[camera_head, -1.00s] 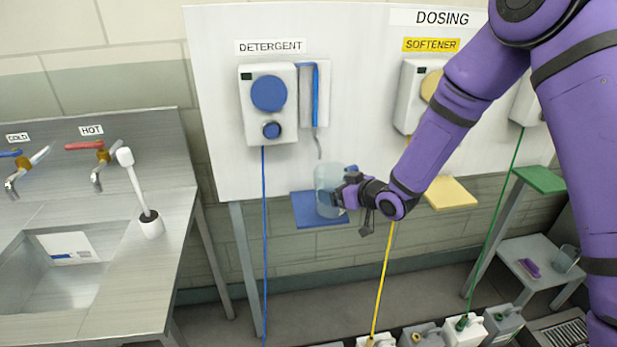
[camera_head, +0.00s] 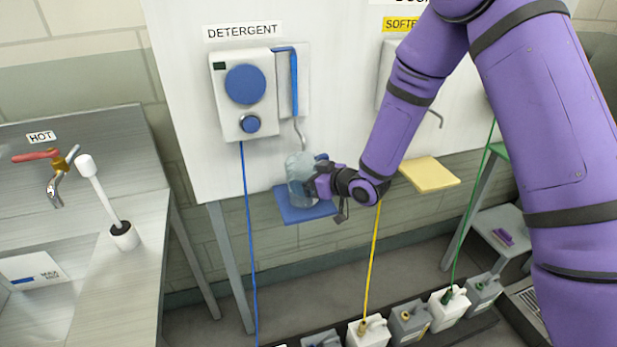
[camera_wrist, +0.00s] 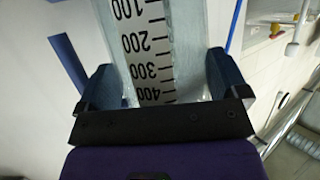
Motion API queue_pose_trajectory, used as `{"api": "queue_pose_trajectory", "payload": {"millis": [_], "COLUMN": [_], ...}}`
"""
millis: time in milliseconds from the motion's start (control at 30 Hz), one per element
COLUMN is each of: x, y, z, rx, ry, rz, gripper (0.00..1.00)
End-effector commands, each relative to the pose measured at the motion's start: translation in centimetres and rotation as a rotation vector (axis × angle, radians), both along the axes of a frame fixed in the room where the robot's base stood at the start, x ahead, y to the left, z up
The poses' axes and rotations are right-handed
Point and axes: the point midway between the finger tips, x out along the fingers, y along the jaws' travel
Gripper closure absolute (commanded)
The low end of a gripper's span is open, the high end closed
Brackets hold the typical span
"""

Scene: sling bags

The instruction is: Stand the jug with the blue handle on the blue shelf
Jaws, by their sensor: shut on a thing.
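The clear jug (camera_head: 299,180) is upright at the blue shelf (camera_head: 297,211), below the detergent dispenser's spout. Whether its base touches the shelf I cannot tell. A bit of its blue handle (camera_head: 321,157) shows behind my gripper. My gripper (camera_head: 313,184) is shut on the jug from the right side. In the wrist view the jug (camera_wrist: 187,45) shows a printed scale from 100 to 400 between the two blue fingers of my gripper (camera_wrist: 155,88). The jug's base and most of the handle are hidden.
The detergent dispenser (camera_head: 243,95) and its spout (camera_head: 298,132) are just above the jug. A yellow shelf (camera_head: 430,174) lies to the right. A blue hose (camera_head: 248,240) and a yellow hose (camera_head: 371,260) hang nearby. Several canisters (camera_head: 408,325) stand on the floor.

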Motion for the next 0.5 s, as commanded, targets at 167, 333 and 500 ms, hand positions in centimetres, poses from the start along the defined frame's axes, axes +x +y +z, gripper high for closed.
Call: {"api": "queue_pose_trajectory", "payload": {"millis": [167, 333, 500], "x": [0.0, 0.0, -1.1], "y": [0.0, 0.0, -1.5], "z": [0.0, 0.2, 0.9], "rx": [0.0, -0.001, 0.0], "ry": [0.0, -0.001, 0.001], "rz": [0.0, -0.001, -0.004], "gripper": [0.0, 0.0, 0.0]}}
